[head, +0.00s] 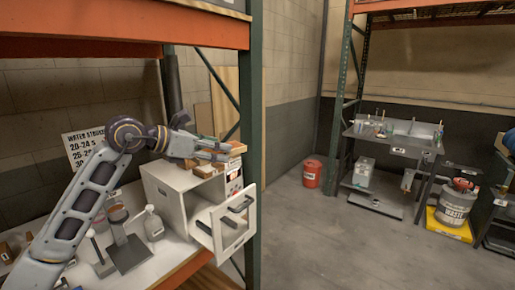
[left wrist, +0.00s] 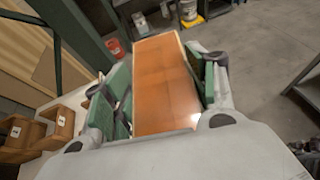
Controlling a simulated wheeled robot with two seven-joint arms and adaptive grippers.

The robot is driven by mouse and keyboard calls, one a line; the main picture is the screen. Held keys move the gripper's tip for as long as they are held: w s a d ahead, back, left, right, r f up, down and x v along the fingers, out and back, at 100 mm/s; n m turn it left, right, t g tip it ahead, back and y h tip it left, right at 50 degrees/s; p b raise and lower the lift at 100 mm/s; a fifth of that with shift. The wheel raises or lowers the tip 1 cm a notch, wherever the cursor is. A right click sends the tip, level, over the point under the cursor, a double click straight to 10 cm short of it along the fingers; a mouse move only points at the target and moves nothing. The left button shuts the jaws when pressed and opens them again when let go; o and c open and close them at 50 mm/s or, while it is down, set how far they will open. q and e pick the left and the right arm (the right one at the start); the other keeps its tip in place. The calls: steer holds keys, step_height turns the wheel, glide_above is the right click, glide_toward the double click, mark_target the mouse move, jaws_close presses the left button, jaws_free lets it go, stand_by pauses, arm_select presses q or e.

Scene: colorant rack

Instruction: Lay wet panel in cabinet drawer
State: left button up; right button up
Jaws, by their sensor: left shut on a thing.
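My left gripper (head: 218,150) is shut on the wet panel, above the top of the white cabinet (head: 167,194). In the left wrist view, the panel (left wrist: 164,85) is a flat, glossy orange-brown board with a pale edge, between the green-padded fingers of the left gripper (left wrist: 160,90). In the head view only a small part of the panel shows at the fingertips. The cabinet's drawer (head: 235,228) stands pulled out at its front, below and slightly right of the gripper. Much of the drawer's inside is hidden by its front. My right gripper is not in view.
Wooden blocks (head: 205,170) sit on the cabinet top near the gripper. A spray bottle (head: 153,224) and a stand (head: 127,250) are on the white bench to the left. A green rack post (head: 250,120) rises just right of the cabinet.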

arm_select(q)
steer(key=s+d+f, duration=0.1)
steer(key=s+f, duration=0.4)
steer(key=f, duration=0.5)
steer(key=s+d+f, duration=0.2)
steer(key=s+f, duration=0.2)
steer(key=f, duration=0.6)
steer(key=s+d+f, duration=0.2)
steer(key=s+f, duration=0.3)
steer(key=f, duration=0.5)
steer(key=shift+s+f+m+g+h, duration=0.3)
steer(key=shift+s+f+m+g, duration=0.05)
steer(key=shift+f+m+g, duration=0.05)
steer(key=shift+a, duration=0.15)
steer(key=a+n+t+y, duration=0.3)
steer(key=a+n+y, duration=0.1)
steer(key=a, duration=1)
steer(key=shift+a+n+t, duration=0.35)
steer(key=shift+n+t, duration=0.05)
steer(key=shift+n, duration=0.1)
steer(key=shift+d+r, duration=0.1)
steer(key=shift+d, duration=0.05)
